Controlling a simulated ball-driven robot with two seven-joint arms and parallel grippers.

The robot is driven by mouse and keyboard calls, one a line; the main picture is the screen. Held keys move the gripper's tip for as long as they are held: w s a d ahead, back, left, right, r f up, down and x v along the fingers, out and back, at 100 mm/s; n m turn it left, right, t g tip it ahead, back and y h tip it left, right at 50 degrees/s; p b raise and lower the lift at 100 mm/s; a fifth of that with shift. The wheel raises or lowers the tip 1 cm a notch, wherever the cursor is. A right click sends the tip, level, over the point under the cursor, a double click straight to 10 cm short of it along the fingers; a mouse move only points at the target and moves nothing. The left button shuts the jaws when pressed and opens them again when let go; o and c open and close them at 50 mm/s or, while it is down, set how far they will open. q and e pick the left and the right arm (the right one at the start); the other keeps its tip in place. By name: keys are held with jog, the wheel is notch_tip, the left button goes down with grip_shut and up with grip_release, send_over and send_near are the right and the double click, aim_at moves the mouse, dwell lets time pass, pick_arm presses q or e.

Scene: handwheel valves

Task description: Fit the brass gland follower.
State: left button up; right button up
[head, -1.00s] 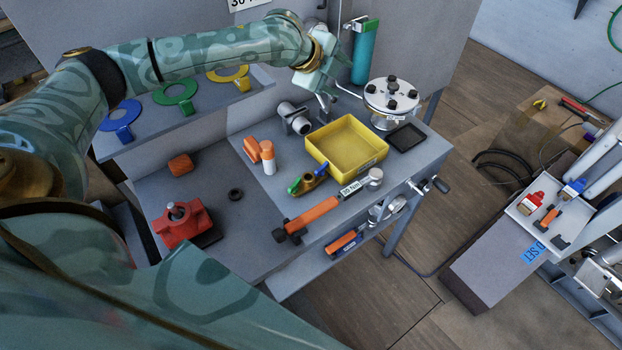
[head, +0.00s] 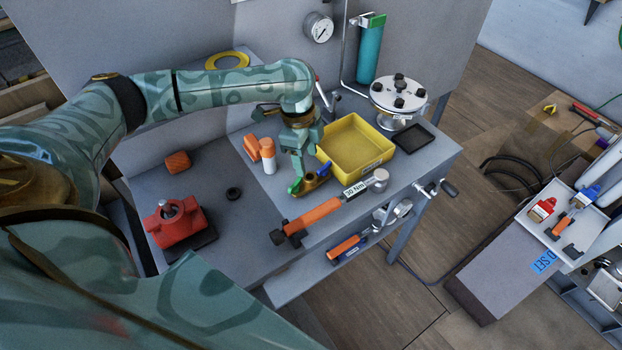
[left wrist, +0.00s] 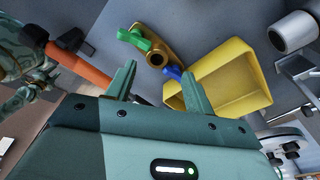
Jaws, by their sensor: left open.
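A brass, oval piece with a raised round collar and an open bore (head: 315,181) lies flat on the bench, in front of the yellow tray. It has a green tab at one end and a blue one at the other. It also shows at the top of the left wrist view (left wrist: 155,59). My left gripper (head: 302,174) is pointed down just above and behind it, open and empty; in the left wrist view its two fingers (left wrist: 158,80) stand apart, short of the piece. A red body with a grey stem (head: 173,222) stands at the left on a dark plate.
A yellow tray (head: 355,145) stands close to the right of my left gripper. An orange torque wrench (head: 314,215) lies in front. Orange and white cylinders (head: 268,158) stand to the left. A black ring (head: 233,194) lies on clear bench near the red body.

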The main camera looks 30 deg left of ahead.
aim_at(309, 173)
pick_arm(q)
jog(key=f, duration=0.2)
jog(key=f+b, duration=0.1)
jog(key=d+f+b, duration=0.1)
jog(key=f, duration=0.1)
jog(key=shift+s+f, duration=0.1)
jog(key=shift+f, duration=0.25)
jog(key=shift+r, duration=0.15)
grip_shut()
